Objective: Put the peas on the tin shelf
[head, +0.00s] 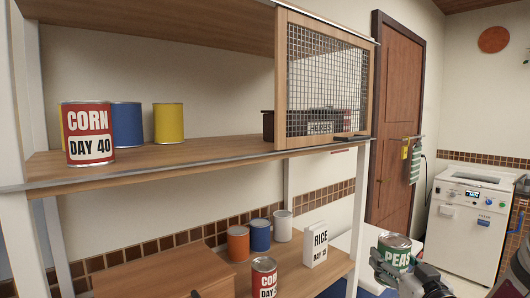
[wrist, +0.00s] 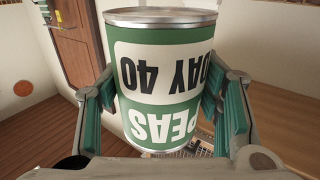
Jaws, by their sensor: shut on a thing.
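The peas tin (head: 394,252) is green with a white band, at the lower right of the head view. My gripper (head: 398,266) is shut around its sides; the tin looks upright. In the wrist view the peas tin (wrist: 170,85) fills the middle between both fingers, its label reading upside down. The upper wooden shelf (head: 210,157) holds a red corn tin (head: 88,134), a blue tin (head: 127,125) and a yellow tin (head: 169,123). The lower shelf (head: 285,262) holds an orange tin (head: 238,243), a blue tin, a white tin and another red corn tin (head: 264,278). My gripper is right of both shelves.
A mesh sliding door (head: 327,80) covers the upper shelf's right end, with a herbs box (head: 322,127) behind it. A rice box (head: 315,246) stands at the lower shelf's right. The upper shelf is bare between the yellow tin and the door. A white appliance (head: 468,220) stands far right.

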